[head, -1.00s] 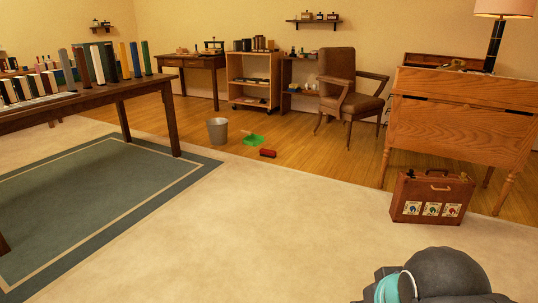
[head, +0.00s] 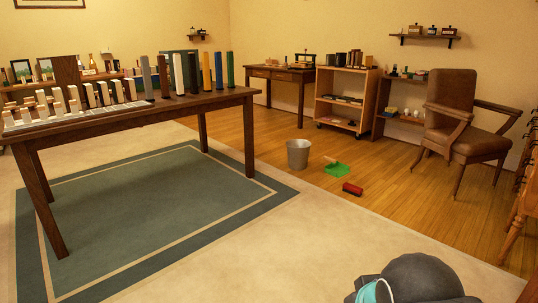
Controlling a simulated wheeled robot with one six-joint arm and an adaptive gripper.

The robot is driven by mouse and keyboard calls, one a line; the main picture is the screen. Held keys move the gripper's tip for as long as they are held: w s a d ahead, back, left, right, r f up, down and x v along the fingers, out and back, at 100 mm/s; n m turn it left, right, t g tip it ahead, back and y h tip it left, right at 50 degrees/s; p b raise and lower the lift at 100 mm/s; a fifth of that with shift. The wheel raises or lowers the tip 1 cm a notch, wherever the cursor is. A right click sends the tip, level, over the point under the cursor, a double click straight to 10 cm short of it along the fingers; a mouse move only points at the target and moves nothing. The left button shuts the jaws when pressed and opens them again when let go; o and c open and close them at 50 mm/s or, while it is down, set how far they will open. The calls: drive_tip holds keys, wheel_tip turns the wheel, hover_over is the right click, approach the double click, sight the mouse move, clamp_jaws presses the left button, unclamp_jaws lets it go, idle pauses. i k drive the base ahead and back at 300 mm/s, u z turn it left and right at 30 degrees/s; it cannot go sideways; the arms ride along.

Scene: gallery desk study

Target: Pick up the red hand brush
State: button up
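The red hand brush (head: 352,189) lies on the wooden floor, near the edge of the pale carpet, right of the middle of the head view. A green dustpan (head: 337,170) lies just behind it, and a grey bucket (head: 298,154) stands to its left. The brush is some way off from me, with nothing touching it that I can see. A dark rounded part of my arm shows at the bottom right. My gripper's fingers are not in view.
A long table (head: 130,113) with rows of upright books and blocks stands at the left over a green rug (head: 150,205). A brown armchair (head: 455,120) stands at the right. A wheeled shelf (head: 345,100) and a desk (head: 283,72) are behind. The pale carpet (head: 270,255) ahead is clear.

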sight(349, 187)
drive_tip(key=u, duration=0.25)
drive_tip(key=i, duration=2.2)
drive_tip(key=z, duration=0.6)
drive_tip(key=i, duration=2.15)
drive_tip(key=z, duration=1.1)
drive_tip(key=i, duration=0.5)
drive_tip(key=z, duration=0.2)
